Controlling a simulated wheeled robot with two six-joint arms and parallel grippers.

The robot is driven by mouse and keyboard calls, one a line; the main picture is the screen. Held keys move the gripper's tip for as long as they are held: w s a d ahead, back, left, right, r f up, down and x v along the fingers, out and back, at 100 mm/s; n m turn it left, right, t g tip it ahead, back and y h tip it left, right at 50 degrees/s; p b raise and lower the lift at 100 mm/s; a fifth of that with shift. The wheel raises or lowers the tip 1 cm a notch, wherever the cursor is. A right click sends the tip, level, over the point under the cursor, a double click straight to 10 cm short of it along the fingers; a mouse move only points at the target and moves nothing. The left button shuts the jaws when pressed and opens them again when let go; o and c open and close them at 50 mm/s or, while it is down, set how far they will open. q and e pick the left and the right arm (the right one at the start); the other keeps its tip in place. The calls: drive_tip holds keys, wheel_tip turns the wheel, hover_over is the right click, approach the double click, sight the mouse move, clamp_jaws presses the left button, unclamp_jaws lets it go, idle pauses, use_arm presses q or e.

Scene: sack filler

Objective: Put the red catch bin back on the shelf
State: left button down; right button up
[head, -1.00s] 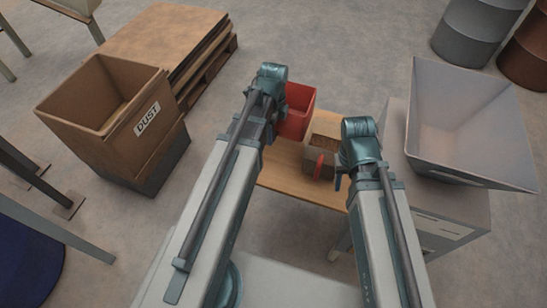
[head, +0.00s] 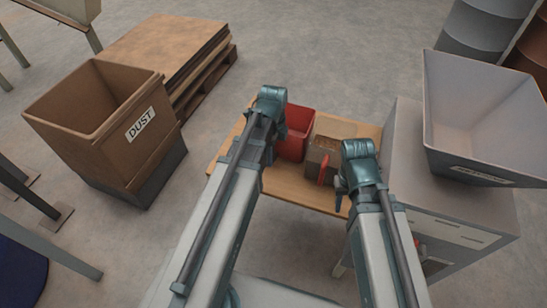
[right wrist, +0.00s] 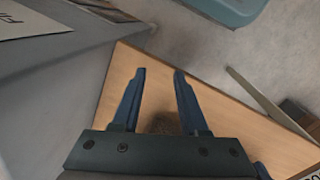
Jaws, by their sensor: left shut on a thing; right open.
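The red catch bin (head: 298,137) is at the middle of the head view, over the far part of a wooden tabletop (head: 300,194). I cannot tell whether its base touches the wood. My left gripper (head: 279,138) is shut on the bin at its left side; its fingers are mostly hidden by my arm. My right gripper (head: 341,191) is open over the right part of the tabletop. In the right wrist view its two fingers (right wrist: 160,73) are apart with nothing held between them.
A brown box-like item (head: 322,153) with a red part stands right of the bin. A grey cabinet (head: 400,150) with a large grey hopper (head: 480,120) flanks the table on the right. A brown DUST bin (head: 105,140) and a pallet stack (head: 170,45) are left.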

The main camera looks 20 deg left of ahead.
use_arm(q)
drive_tip(key=shift+f, duration=0.25)
use_arm(e)
drive_tip(key=shift+f, duration=0.25)
use_arm(q)
drive_tip(key=shift+f, duration=0.2)
use_arm(e)
drive_tip(key=shift+f, duration=0.2)
use_arm(q)
unclamp_jaws()
drive_tip(key=shift+r, duration=0.1)
use_arm(e)
drive_tip(key=shift+r, duration=0.1)
use_arm(q)
drive_tip(key=shift+r, duration=0.15)
use_arm(e)
drive_tip(key=shift+r, duration=0.15)
use_arm(q)
wheel_tip(320, 180, up, 12)
drive_tip(key=p, duration=1.2)
drive_tip(key=s+d+n+y, duration=0.1)
drive_tip(key=s+d+n, duration=1.1)
drive_tip(key=d+n, duration=0.1)
drive_tip(key=shift+d+n, duration=0.2)
drive_tip(key=shift+n, duration=0.6)
use_arm(e)
wheel_tip(320, 180, up, 12)
